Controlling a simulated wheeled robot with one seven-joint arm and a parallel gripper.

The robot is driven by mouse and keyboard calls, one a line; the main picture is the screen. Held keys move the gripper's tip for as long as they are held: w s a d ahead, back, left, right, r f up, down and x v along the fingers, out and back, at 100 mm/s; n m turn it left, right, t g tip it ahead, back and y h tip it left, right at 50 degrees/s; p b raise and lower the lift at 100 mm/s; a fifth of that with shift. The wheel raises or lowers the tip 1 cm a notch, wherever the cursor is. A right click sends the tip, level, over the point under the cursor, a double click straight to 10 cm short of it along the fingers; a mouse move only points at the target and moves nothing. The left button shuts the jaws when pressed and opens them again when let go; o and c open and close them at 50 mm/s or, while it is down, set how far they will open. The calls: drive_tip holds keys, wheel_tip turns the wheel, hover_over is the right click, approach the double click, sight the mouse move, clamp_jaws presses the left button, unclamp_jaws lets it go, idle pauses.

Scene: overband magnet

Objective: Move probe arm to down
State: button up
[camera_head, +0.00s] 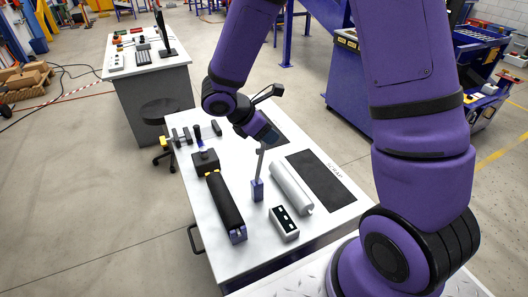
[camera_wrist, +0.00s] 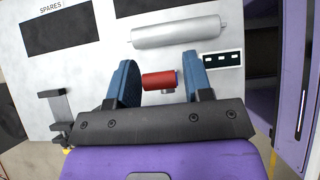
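The probe stand (camera_head: 257,190) is a small blue-purple block on the white bench. Its thin grey probe arm (camera_head: 261,160) rises from it and points up, slightly tilted. My gripper (camera_head: 268,134) is above the bench, behind the probe arm in the head view. In the wrist view my gripper (camera_wrist: 160,78) is open, with its two blue fingers apart. A red cylinder (camera_wrist: 158,80) with a small grey piece below it appears between the fingers; it may be the probe's end. I cannot tell whether the fingers touch it.
A white roller (camera_head: 291,187) and a box with small lights (camera_head: 284,224) lie right of the stand. A black belt unit (camera_head: 226,205) lies left of it. A dark SCRAP mat (camera_head: 320,180) is at the right. A black box with a handle (camera_head: 205,162) stands behind the belt.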

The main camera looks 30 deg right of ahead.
drive_tip(key=shift+c, duration=1.3)
drive_tip(key=shift+a+r, duration=0.1)
drive_tip(key=shift+a, duration=2.45)
drive_tip(key=shift+a+f, duration=0.2)
drive_tip(key=shift+a, duration=0.6)
drive_tip(key=shift+a+f, duration=0.2)
drive_tip(key=shift+a, duration=0.6)
drive_tip(key=shift+a+f, duration=0.2)
drive_tip(key=shift+a, duration=0.6)
drive_tip(key=shift+a, duration=0.15)
drive_tip(key=shift+a+f, duration=0.65)
drive_tip(key=shift+a, duration=0.35)
drive_tip(key=shift+a+f, duration=0.65)
drive_tip(key=shift+a, duration=0.35)
